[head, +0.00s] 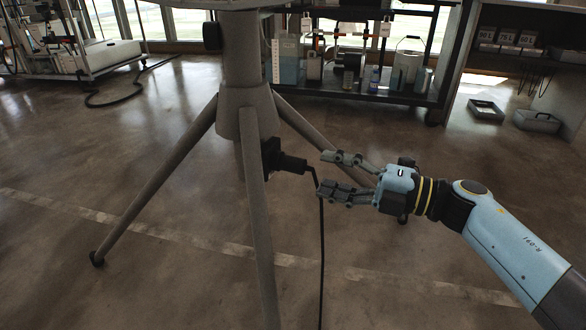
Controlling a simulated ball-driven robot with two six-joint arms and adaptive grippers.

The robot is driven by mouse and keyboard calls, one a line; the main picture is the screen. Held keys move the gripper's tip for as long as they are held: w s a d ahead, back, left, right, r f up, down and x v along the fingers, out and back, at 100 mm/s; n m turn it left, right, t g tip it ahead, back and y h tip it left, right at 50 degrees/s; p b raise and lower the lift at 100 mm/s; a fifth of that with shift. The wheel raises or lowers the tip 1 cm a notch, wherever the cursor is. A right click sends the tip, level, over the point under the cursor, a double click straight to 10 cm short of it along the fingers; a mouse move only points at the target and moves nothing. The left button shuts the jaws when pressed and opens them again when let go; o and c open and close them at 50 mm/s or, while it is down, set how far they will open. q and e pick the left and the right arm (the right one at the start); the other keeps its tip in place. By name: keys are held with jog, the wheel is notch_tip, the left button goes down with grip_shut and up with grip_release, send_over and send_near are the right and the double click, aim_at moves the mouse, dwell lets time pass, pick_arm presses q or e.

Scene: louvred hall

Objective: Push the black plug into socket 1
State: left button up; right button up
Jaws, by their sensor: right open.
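The black plug (291,164) is level against a dark socket block (269,156) on the grey stand's column. Its nose is hidden at the block, so I cannot tell how deep it sits. Its black cable (321,245) bends at the plug's rear and hangs down to the floor. I cannot read any socket number. My right gripper (324,172) is open just right of the plug, its two fingers pointing left, above and below the cable's bend. I cannot tell whether they touch the cable. My left gripper is not in view.
The grey tripod stand (242,97) spreads its legs over the floor, one leg passing behind my right gripper. A dark shelf rack (390,95) with containers stands behind. A wheeled trolley (115,58) is at the back left. Grey trays (538,121) lie at the right. The front floor is mostly clear.

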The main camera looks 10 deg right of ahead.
aim_at(304, 168)
jog(key=x, duration=0.7)
jog(key=shift+w+a, duration=0.15)
dwell(0.4)
jog(key=shift+c, duration=0.3)
grip_shut()
